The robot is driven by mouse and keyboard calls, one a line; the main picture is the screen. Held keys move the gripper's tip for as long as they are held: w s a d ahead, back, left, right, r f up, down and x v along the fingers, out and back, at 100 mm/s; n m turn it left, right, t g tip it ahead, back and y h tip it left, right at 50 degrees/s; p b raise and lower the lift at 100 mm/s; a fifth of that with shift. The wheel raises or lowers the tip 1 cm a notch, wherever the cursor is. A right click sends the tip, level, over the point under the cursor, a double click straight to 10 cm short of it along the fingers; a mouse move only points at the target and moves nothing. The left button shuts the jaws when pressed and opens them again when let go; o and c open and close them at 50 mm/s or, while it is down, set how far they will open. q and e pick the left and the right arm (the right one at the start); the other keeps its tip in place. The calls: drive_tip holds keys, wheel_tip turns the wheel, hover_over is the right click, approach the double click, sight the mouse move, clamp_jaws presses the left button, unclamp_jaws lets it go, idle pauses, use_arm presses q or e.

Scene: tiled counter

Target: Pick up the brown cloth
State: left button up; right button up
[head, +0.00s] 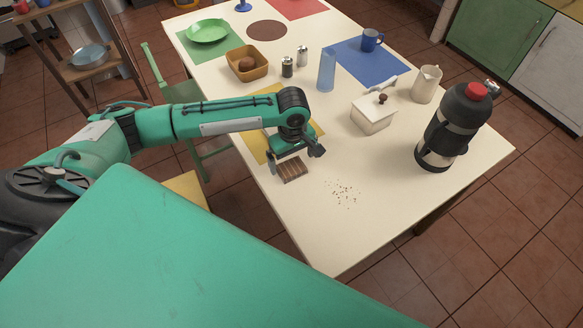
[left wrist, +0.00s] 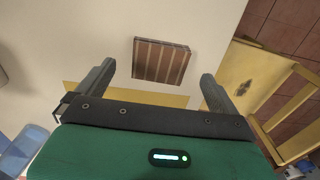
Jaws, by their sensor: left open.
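The brown cloth (head: 292,170) is a small striped square lying flat near the table's left edge. In the left wrist view the cloth (left wrist: 160,61) lies ahead of the fingers, between their lines. My left gripper (head: 296,164) is above the table beside the cloth, and partly hides its far side in the head view. In the left wrist view its two fingers (left wrist: 152,85) are spread wide with nothing between them. I cannot tell the exact height above the cloth. My right gripper is not in view.
Dark crumbs (head: 343,192) lie right of the cloth. A white lidded box (head: 372,117), a black flask with a red cap (head: 454,125), a blue glass (head: 326,70) and a basket (head: 247,65) stand farther off. A yellow mat (head: 257,146) lies beneath my arm. The near table corner is clear.

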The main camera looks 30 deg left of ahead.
sight(293, 168)
use_arm(q)
wheel_tip(293, 168, down, 3)
drive_tip(key=shift+d+r, duration=0.1)
drive_tip(key=shift+r, duration=0.05)
drive_tip(key=shift+f, duration=0.5)
drive_tip(key=c, duration=1.1)
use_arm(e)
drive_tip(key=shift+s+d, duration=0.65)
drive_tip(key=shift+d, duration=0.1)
